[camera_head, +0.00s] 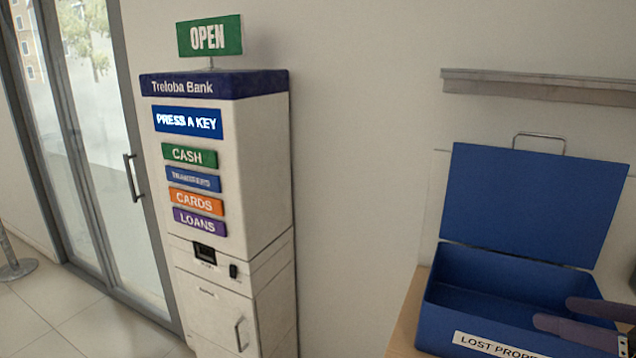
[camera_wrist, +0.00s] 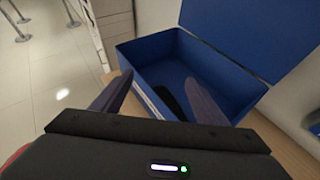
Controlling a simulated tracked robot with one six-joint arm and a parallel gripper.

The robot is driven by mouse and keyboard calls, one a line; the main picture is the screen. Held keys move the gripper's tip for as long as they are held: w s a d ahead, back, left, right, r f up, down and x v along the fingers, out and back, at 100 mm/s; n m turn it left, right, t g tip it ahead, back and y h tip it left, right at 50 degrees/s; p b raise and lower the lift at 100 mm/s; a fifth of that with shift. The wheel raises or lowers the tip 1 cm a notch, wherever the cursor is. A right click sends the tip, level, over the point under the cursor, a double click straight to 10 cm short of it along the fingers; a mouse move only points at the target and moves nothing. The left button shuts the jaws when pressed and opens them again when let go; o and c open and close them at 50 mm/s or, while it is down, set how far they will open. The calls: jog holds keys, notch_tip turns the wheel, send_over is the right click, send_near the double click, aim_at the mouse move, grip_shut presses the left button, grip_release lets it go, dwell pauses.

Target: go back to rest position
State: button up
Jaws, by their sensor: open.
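My gripper (camera_head: 552,312) is at the right edge of the head view, in front of and over the right part of an open blue box. Its two dark purple fingers are spread apart with nothing between them. In the wrist view my gripper (camera_wrist: 155,92) also shows open and empty, with the box just beyond the fingers. No separate resting place shows in either view.
The blue box (camera_head: 455,318), labelled "LOST PROPERTY" in part, stands on a wooden counter (camera_head: 402,335) with its lid (camera_head: 535,205) raised. A dark patch inside could be shadow. A bank machine (camera_head: 262,180) stands left; a shelf (camera_head: 540,88) is above.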

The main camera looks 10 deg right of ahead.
jog(key=w+a+f+n+g+y, duration=0.25)
jog(key=a+n, duration=0.25)
jog(key=a, duration=0.3)
jog(key=w+a+f+n+g+y, duration=0.1)
jog(key=w+a+n+g, duration=0.1)
jog(key=a+n+g, duration=0.35)
jog(key=s+a+f+n+h, duration=0.2)
jog(key=a+n, duration=0.5)
jog(key=n, duration=0.4)
jog(key=s+a+f+n+t+h, duration=0.1)
jog(key=s+a+f+n+h, duration=0.2)
jog(key=a+f+n+h, duration=0.2)
jog(key=a+n, duration=0.3)
jog(key=n, duration=0.4)
jog(key=shift+s+f, duration=0.25)
jog(key=shift+s, duration=0.05)
jog(key=shift+a, duration=0.1)
